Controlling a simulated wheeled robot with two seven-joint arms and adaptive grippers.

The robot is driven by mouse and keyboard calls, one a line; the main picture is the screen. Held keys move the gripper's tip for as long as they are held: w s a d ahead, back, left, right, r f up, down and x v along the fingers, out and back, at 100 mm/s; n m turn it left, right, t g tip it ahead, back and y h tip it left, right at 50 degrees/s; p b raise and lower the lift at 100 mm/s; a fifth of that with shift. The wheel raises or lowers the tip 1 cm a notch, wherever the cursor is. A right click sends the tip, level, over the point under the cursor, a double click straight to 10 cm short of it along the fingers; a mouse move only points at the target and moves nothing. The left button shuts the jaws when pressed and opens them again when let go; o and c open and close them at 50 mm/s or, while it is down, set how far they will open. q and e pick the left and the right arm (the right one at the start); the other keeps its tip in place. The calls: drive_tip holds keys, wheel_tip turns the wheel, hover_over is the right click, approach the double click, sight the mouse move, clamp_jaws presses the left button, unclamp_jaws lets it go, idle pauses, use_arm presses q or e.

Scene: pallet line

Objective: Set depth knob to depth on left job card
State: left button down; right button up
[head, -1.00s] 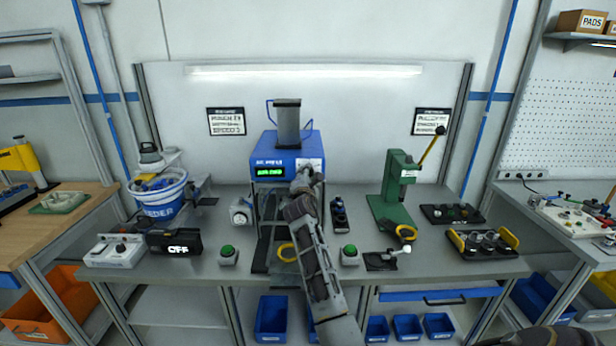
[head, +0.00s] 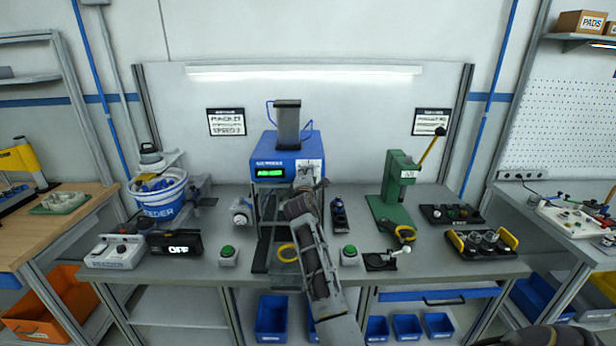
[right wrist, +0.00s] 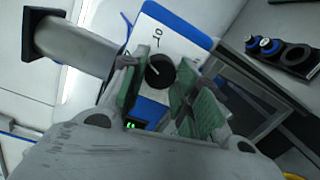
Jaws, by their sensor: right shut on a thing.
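The blue press unit (head: 285,141) stands at the middle back of the bench, with a green lit display (head: 270,173) too blurred to read surely. Its white knob panel (head: 311,166) is partly covered by my right gripper (head: 305,180) in the head view. In the right wrist view, the black depth knob (right wrist: 160,72) with a pale pointer line sits between the green-padded fingers of my right gripper (right wrist: 162,95), shut on it. The left job card (head: 226,122) hangs on the back wall; its small print is not clearly legible. My left gripper is not in view.
Another card (head: 433,121) hangs at the right. A green hand press (head: 395,190) stands right of my arm, a feeder bucket (head: 158,196) at the left. Green buttons (head: 228,255) and (head: 349,254) stand near the front edge, with an OFF display (head: 175,244) farther left.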

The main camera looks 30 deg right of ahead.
drive_tip(key=shift+m+y, duration=0.4)
drive_tip(key=shift+m, duration=3.1)
drive_tip(key=shift+f, duration=0.1)
drive_tip(key=o, duration=1)
drive_tip(key=shift+s, duration=0.1)
drive_tip(key=shift+v, duration=3.7)
